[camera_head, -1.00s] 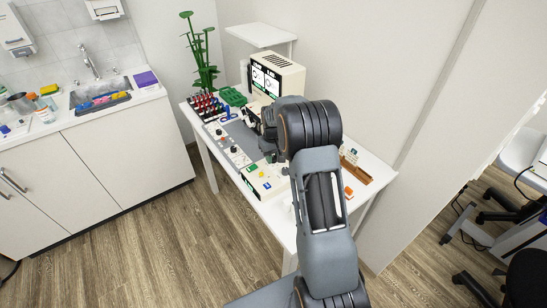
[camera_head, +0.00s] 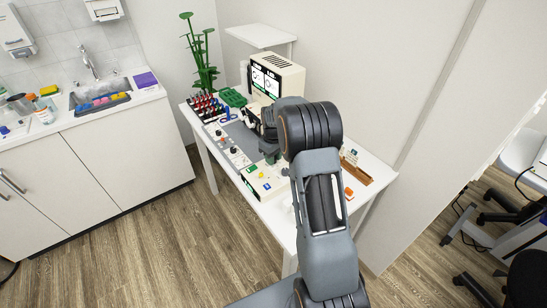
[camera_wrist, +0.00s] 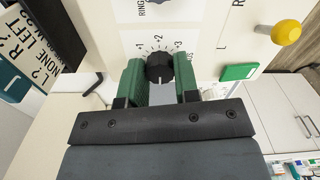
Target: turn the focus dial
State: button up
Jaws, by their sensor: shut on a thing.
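The focus dial (camera_wrist: 159,67) is a small black knob on a cream panel (camera_wrist: 215,18) in the wrist view. A printed scale with tick marks and numbers runs around its far side, and part of the lettering beside it is cut off. My gripper (camera_wrist: 158,76) has green fingers, one on each side of the dial, and is shut on it. The cream machine with a lit screen (camera_head: 265,80) stands at the back of the white table there.
In the wrist view, a yellow knob (camera_wrist: 286,33) and a green block (camera_wrist: 239,72) sit to the right, and a large black part (camera_wrist: 55,28) to the left.

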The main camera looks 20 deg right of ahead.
jog(key=shift+r, duration=0.1)
jog(key=o, duration=0.9)
jog(key=shift+o, duration=0.2)
notch_tip(320, 180, up, 14)
dwell(0.6)
